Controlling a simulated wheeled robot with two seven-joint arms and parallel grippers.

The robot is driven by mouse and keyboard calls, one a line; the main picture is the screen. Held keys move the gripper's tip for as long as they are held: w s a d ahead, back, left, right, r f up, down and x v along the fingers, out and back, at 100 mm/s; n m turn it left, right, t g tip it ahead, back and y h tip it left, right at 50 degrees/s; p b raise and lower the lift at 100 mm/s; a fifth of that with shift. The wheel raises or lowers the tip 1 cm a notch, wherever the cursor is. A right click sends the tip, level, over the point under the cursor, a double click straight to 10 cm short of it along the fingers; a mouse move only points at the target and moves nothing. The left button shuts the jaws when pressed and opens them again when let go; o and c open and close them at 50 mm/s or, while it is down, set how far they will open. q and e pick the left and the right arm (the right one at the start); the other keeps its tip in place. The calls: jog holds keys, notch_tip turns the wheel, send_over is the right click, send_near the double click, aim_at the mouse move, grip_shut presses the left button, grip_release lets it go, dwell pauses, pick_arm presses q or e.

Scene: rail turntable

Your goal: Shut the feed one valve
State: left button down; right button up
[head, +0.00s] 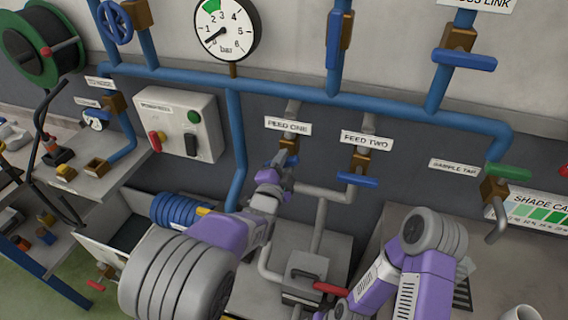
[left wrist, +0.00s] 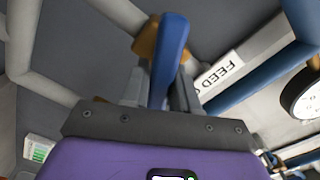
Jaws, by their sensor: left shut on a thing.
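My left gripper (head: 283,165) is at this valve and hides most of the handle in the head view. In the left wrist view the valve's blue lever (left wrist: 170,60) stands between the grey fingers, which are shut on it, and the brass body (left wrist: 147,40) is behind it. Part of the FEED label (left wrist: 222,70) shows to the right. My right arm enters at the lower right; its gripper is out of view.
The FEED TWO valve (head: 360,162) is close on the right, its blue handle (head: 357,180) crosswise. A pressure gauge (head: 228,30) hangs above. A control box (head: 182,125) is on the left. A red handle (head: 331,289) and the sample tap (head: 494,190) lie to the right.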

pick_arm(q)
jog(key=m, duration=0.5)
jog(key=shift+f+m, duration=0.25)
jog(key=shift+m, duration=0.05)
jog(key=shift+d, duration=0.1)
dwell(0.4)
jog(key=c, duration=1)
grip_release()
jog(key=shift+o, duration=0.2)
jog(key=shift+s, duration=0.1)
jog(key=v, duration=0.7)
jog(key=shift+s, duration=0.2)
